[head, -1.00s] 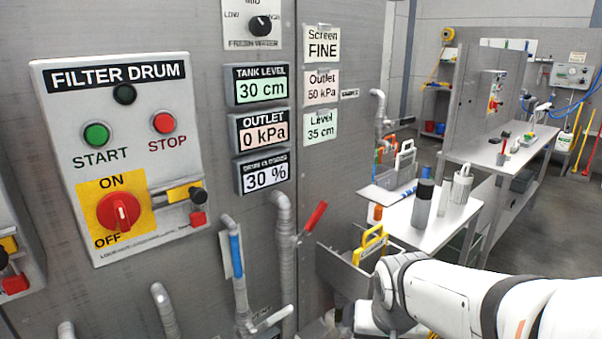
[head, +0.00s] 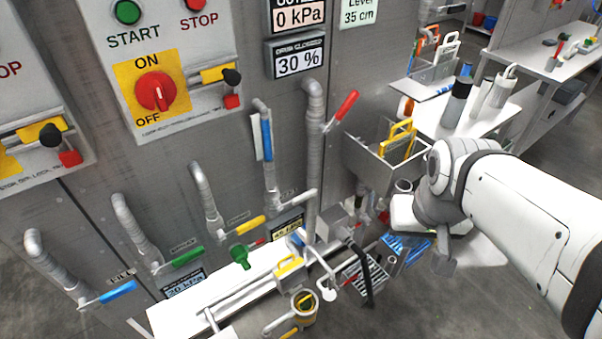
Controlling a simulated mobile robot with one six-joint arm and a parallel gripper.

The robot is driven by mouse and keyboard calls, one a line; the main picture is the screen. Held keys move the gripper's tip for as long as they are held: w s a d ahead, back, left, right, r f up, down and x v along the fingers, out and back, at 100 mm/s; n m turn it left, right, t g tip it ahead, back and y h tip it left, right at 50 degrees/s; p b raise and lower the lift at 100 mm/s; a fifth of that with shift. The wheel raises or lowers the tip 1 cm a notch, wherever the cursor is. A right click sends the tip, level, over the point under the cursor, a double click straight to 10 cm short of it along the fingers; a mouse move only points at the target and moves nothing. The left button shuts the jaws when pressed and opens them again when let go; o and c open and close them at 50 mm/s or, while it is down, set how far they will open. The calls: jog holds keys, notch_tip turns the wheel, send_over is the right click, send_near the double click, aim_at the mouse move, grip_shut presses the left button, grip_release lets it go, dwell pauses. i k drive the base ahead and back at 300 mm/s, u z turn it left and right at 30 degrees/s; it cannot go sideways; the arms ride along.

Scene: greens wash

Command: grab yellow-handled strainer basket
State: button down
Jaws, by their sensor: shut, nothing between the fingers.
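A yellow handle (head: 397,139) stands up out of a grey open-topped bin (head: 365,152) on the panel, right of the red-levered pipe. The basket below the handle is mostly hidden by the bin walls. My arm comes in from the right. My gripper (head: 444,264) shows only in small part below the wrist, to the right of and below the bin, apart from the yellow handle. It looks shut and holds nothing that I can see.
A white-handled basket (head: 440,62) stands on a tray behind the bin. A dark bottle (head: 456,102) stands on the white table. Pipes with coloured levers and a white bench (head: 190,314) with several small items lie lower left.

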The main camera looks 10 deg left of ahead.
aim_at(305, 302)
jog(key=u, duration=0.95)
jog(key=k, duration=0.4)
jog(key=z, duration=0.25)
jog(key=i, duration=0.5)
jog(key=u, duration=0.05)
